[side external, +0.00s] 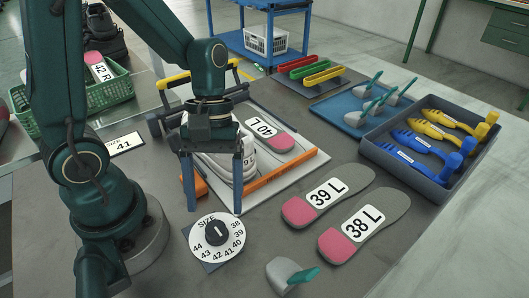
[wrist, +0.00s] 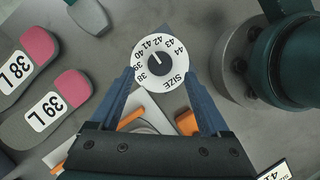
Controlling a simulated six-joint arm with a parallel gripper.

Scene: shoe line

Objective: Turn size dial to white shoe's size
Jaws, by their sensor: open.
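The round white size dial (side external: 230,252) with a black knob (side external: 216,232) lies on the table, numbered from 38 to 44. In the wrist view the dial (wrist: 178,67) sits between and just beyond my fingertips. The white line on the knob (wrist: 155,63) points toward the 40–41 side; the exact number is unclear. My gripper (side external: 214,211) is open, pointing down behind the dial, with nothing between its fingers. The white shoe (side external: 222,166) stands behind my gripper, partly hidden by it; no size is readable on it. A card (side external: 124,144) reads 41.
A tray (side external: 310,170) with an orange bar holds the shoe and a 40 L insole (side external: 280,141). Insoles 39 L (side external: 350,182) and 38 L (side external: 388,205) lie to the right. A grey piece with a teal handle (side external: 283,275) lies in front. A grey bin (side external: 400,175) holds blue and yellow tools.

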